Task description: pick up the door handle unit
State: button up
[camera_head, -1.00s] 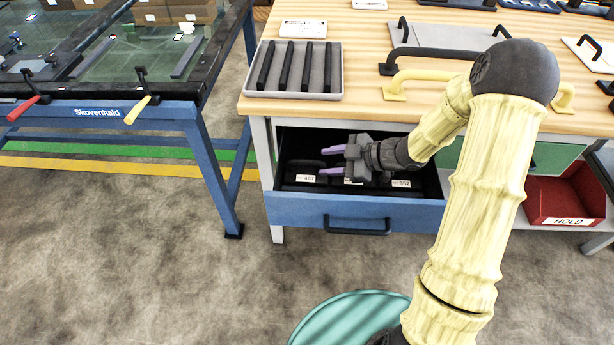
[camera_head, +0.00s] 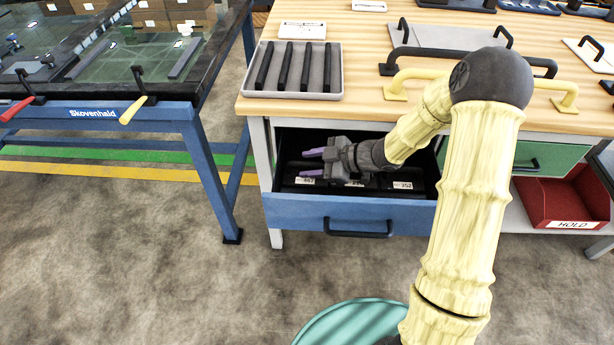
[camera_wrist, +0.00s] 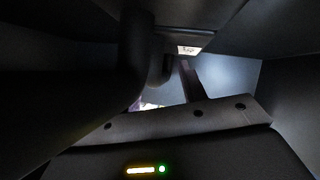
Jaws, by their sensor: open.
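My gripper (camera_head: 311,162) is inside the open blue-fronted drawer (camera_head: 290,213), its two purple fingers apart and pointing left. It is over the dark inside of the drawer, near the left label. I see nothing between the fingers in the head view. The drawer holds dark compartments or items with small white labels; the gripper hides part of the middle one. I cannot pick out a door handle unit there for certain. The wrist view is very dark. It shows a dark upright shape (camera_wrist: 135,50), a purple finger (camera_wrist: 190,80) and a small white label (camera_wrist: 187,50).
The wooden bench top (camera_head: 370,112) is just above the drawer. It carries a grey tray (camera_head: 333,95) of black bars, and yellow (camera_head: 397,92) and black handles. A red HOLD bin (camera_head: 570,212) stands at lower right. A blue-framed table (camera_head: 200,150) stands left, with floor between.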

aim_at(311, 164)
dwell(0.3)
grip_shut()
notch_tip(311, 164, up, 18)
jog(key=p, duration=0.7)
dwell(0.3)
